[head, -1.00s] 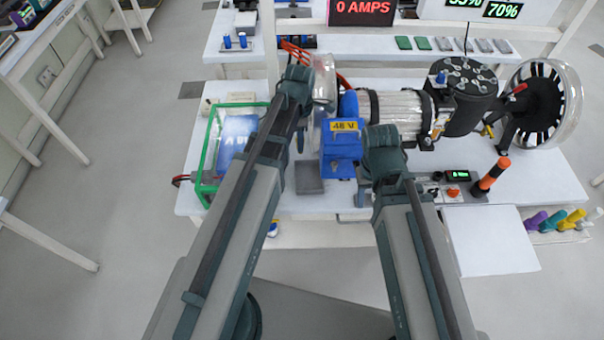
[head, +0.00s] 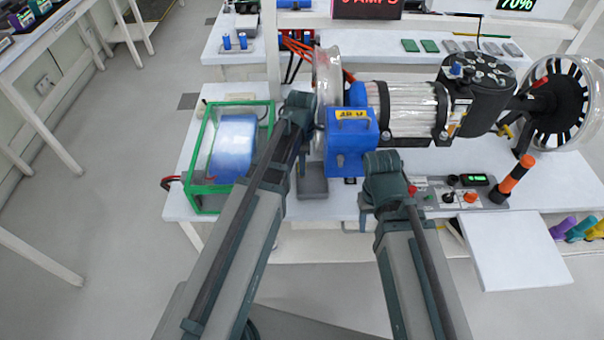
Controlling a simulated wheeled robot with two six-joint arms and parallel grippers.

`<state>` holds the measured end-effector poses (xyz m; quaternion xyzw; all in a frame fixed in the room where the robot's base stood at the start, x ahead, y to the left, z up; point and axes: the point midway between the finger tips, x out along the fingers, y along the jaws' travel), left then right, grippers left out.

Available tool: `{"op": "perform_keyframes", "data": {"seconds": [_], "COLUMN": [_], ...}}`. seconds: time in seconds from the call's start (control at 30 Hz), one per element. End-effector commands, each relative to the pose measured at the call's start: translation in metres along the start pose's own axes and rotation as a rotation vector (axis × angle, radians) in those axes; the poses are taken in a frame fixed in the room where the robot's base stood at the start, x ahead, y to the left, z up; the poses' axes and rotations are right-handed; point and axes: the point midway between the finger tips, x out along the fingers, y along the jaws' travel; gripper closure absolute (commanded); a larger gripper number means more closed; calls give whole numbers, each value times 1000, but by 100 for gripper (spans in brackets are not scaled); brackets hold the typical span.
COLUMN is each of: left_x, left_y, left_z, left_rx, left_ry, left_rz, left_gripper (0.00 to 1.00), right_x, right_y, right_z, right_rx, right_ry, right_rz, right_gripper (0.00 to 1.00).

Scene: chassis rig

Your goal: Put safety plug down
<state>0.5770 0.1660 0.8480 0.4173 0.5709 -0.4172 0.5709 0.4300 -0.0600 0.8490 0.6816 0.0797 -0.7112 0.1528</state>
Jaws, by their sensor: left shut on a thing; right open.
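My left gripper (head: 299,112) is beside the blue box marked 48 V (head: 352,140), on its left. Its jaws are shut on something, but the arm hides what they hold. I cannot make out the safety plug. A small grey tray (head: 313,188) lies on the white bench (head: 545,180) just below the blue box. My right gripper (head: 385,178) is open, right of and below the blue box, with its fingers largely hidden by its own wrist.
A green-framed clear case (head: 192,165) stands on the left of the bench. A motor assembly (head: 405,108) and a clear-cased wheel (head: 570,105) fill the back right. A control panel (head: 435,192) and an orange-black handle (head: 513,178) are at the right front.

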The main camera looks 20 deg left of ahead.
Motion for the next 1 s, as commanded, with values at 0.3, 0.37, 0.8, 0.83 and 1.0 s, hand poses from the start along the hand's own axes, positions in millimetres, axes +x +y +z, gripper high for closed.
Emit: {"op": "perform_keyframes", "data": {"seconds": [0.3,0.37,0.8,0.83,1.0], "left_x": [35,34,36,36,36], "left_y": [0,0,0,0,0], "left_z": [0,0,0,0,0], "left_rx": [0,0,0,0,0], "left_ry": [0,0,0,0,0], "left_rz": [0,0,0,0,0], "left_gripper": [100,100,42,38,38], "right_x": [35,33,36,36,36], "right_y": [-3,-3,-3,-3,-3], "right_z": [-2,-2,-2,-2,-2], "right_rx": [0,0,0,0,0], "right_ry": [0,0,0,0,0], "right_rz": [0,0,0,0,0], "right_gripper": [50,50,50,50,50]}}
